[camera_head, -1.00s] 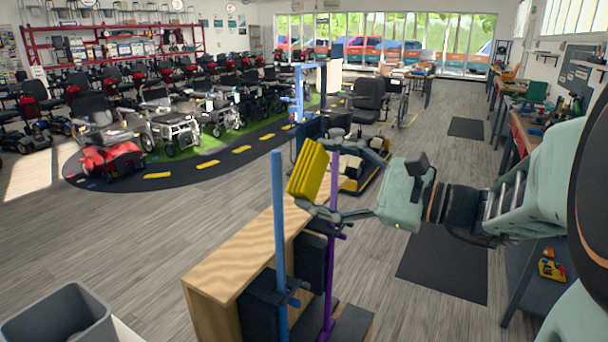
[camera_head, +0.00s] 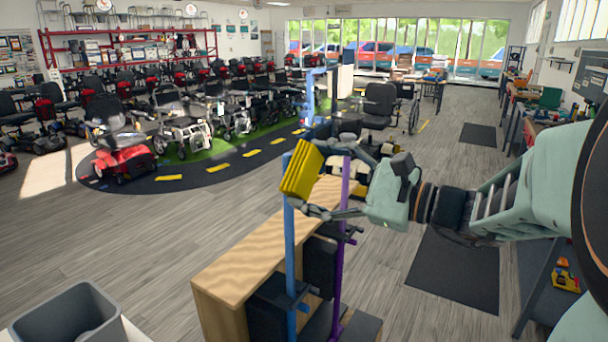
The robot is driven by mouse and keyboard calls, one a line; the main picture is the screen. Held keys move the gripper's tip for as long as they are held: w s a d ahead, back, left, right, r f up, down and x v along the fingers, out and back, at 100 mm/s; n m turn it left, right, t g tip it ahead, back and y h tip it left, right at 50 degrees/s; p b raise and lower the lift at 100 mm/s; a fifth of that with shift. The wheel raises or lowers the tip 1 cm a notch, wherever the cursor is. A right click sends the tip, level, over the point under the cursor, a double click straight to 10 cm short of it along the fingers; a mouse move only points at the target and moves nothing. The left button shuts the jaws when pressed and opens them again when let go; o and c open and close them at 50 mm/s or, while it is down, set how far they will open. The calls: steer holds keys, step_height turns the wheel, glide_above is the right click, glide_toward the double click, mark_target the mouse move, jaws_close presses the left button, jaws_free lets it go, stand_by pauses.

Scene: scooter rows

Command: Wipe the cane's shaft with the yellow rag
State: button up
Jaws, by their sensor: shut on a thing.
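My gripper (camera_head: 316,182) is shut on the yellow rag (camera_head: 302,169), a thick folded block held upright between its fingers. Two upright shafts stand by the wooden bench: a blue one (camera_head: 290,238) and a purple one (camera_head: 338,262). I cannot tell which is the cane. The rag overlaps the upper part of the blue shaft, whose top shows just left of the rag. Whether the rag touches it is unclear. The purple shaft stands to the right, partly hidden by my gripper's fingers.
Black clamp-like holders (camera_head: 268,305) sit by the shafts, beside the wooden bench (camera_head: 225,285). A grey bin (camera_head: 70,318) stands at the lower left. Open wooden floor (camera_head: 140,235) lies left. A dark mat (camera_head: 455,270) lies right, and scooters fill the back left.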

mark_target(321, 167)
steer(key=shift+x, duration=1.45)
steer(key=shift+w+d, duration=0.65)
steer(key=shift+w, duration=0.2)
steer(key=shift+w+d, duration=0.6)
steer(key=shift+w, duration=0.2)
steer(key=shift+b, duration=0.45)
steer(key=shift+a, duration=0.15)
steer(key=shift+s+a+b, duration=0.3)
steer(key=shift+s+a, duration=0.3)
steer(key=shift+s, duration=0.2)
steer(key=shift+s+a+b, duration=0.3)
steer(key=shift+s+a, duration=0.3)
steer(key=shift+s, duration=0.25)
steer(key=shift+b+v, duration=0.3)
steer(key=shift+v, duration=2.7)
